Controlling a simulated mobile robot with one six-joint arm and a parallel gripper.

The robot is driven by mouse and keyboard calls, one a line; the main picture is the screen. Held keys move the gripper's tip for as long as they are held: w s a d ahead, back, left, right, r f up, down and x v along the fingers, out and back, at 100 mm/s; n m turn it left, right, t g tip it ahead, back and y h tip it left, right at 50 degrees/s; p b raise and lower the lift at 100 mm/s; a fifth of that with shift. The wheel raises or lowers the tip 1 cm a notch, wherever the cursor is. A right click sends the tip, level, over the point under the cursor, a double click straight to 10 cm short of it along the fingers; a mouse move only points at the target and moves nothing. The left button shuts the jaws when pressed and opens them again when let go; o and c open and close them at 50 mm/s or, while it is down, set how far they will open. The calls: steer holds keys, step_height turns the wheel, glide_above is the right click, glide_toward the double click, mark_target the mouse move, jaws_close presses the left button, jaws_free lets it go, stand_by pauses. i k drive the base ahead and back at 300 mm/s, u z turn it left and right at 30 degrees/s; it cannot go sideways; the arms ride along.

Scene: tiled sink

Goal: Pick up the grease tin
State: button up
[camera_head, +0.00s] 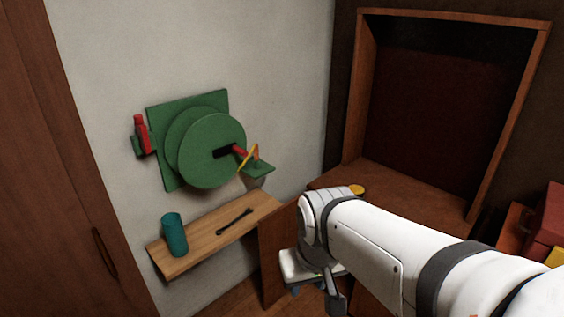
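A teal cylinder (174,235), which looks like the grease tin, stands upright at the left end of a wooden wall shelf (205,243). A small yellow round thing (357,190) shows on the brown surface behind my arm; I cannot tell what it is. My gripper (335,302) hangs low at the bottom centre, right of the shelf and apart from the teal cylinder. Only a dark part of it shows beneath the white wrist, so its fingers are not clear.
A dark wrench (234,222) lies on the shelf right of the cylinder. Above is a green wall-mounted reel (210,150) with a red handle and a red bottle-like thing (142,134). A wooden cabinet (435,110) stands right; red boxes (540,220) are at the far right.

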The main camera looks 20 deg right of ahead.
mark_target(358, 192)
steer(key=z, duration=0.05)
steer(key=i, duration=1.45)
steer(key=z, duration=0.85)
